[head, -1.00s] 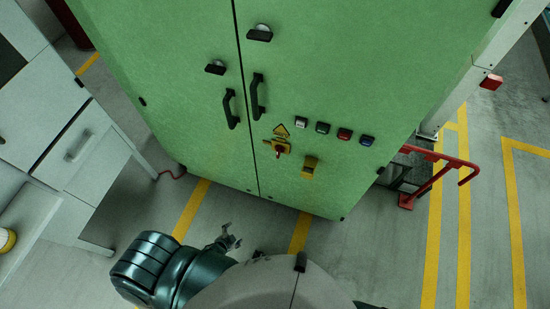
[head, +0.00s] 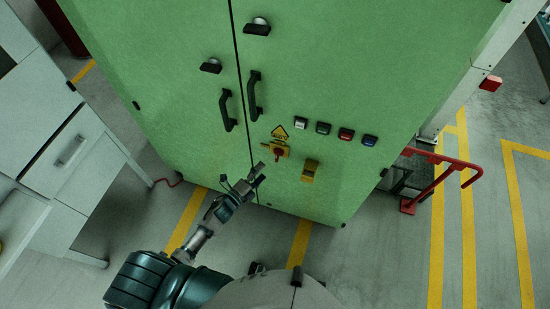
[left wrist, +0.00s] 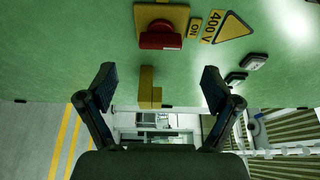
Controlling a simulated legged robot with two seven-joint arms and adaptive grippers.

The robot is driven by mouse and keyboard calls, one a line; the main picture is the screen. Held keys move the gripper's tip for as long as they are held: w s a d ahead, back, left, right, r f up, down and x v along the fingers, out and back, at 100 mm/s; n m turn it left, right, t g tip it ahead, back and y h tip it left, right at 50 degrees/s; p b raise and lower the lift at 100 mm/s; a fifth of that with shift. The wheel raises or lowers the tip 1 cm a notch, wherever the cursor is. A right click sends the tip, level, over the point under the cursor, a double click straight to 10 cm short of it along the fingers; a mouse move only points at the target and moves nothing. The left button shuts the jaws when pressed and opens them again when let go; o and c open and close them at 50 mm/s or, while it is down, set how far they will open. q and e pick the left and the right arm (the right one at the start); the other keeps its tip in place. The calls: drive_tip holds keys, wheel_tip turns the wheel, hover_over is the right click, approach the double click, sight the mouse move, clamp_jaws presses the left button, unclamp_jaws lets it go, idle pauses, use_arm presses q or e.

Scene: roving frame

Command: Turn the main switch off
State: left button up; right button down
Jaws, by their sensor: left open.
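The main switch (head: 278,152) is a red rotary handle on a yellow plate, on the front of the green cabinet (head: 190,120). It also shows at the top of the left wrist view (left wrist: 160,36), with an "ON" label (left wrist: 195,28) and a yellow "400 V" warning triangle (left wrist: 234,28) beside it. My left gripper (head: 256,175) is open and empty, just below and left of the switch in the head view. In the left wrist view its two fingers (left wrist: 158,88) stand apart, with the switch beyond them and nothing between them. My right gripper is not in view.
A yellow box (head: 310,171) sticks out of the cabinet right of the switch. Several push buttons (head: 323,128) are in a row above it. Two black door handles (head: 254,95) are up and left. A red rail (head: 445,172) stands at the right. Grey drawers (head: 65,150) stand at the left.

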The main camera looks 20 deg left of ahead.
sight(277, 155)
use_arm(q)
drive_tip(key=x, duration=0.8)
drive_tip(key=shift+f, duration=0.1)
drive_tip(key=c, duration=1.1)
